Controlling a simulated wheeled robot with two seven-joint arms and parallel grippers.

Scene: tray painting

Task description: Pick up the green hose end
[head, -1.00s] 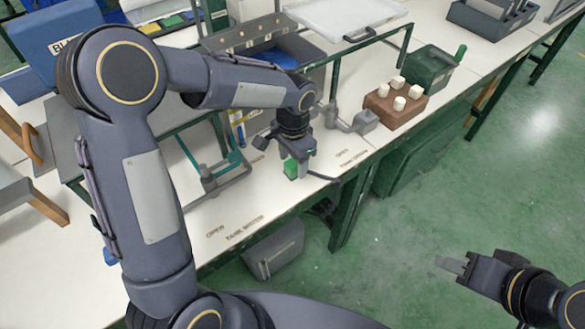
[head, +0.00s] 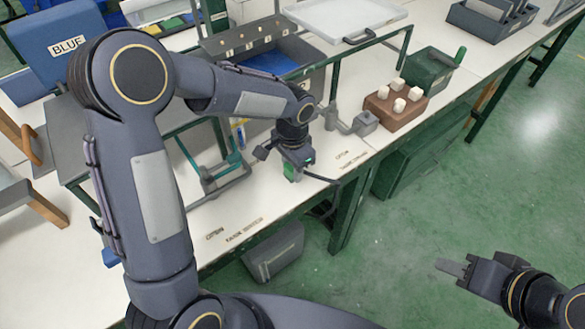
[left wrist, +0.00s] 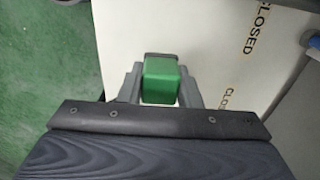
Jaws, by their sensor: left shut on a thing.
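The green hose end (left wrist: 160,80) is a green block between the two fingers of my left gripper (left wrist: 159,88) in the left wrist view. The fingers are shut on its sides. In the head view my left gripper (head: 291,174) is low over the bench near its front edge, and the green hose end (head: 288,171) shows beside the fingers. A dark hose runs from there toward the bench edge. My right gripper (head: 460,268) is at the lower right, over the floor, away from the bench; whether its fingers are apart is unclear.
A brown block with several white pegs (head: 395,107) and a dark green box (head: 436,72) stand on the bench to the right. A grey pipe fitting (head: 350,122) is close to my left gripper. A white tray (head: 345,15) is on a raised rack behind.

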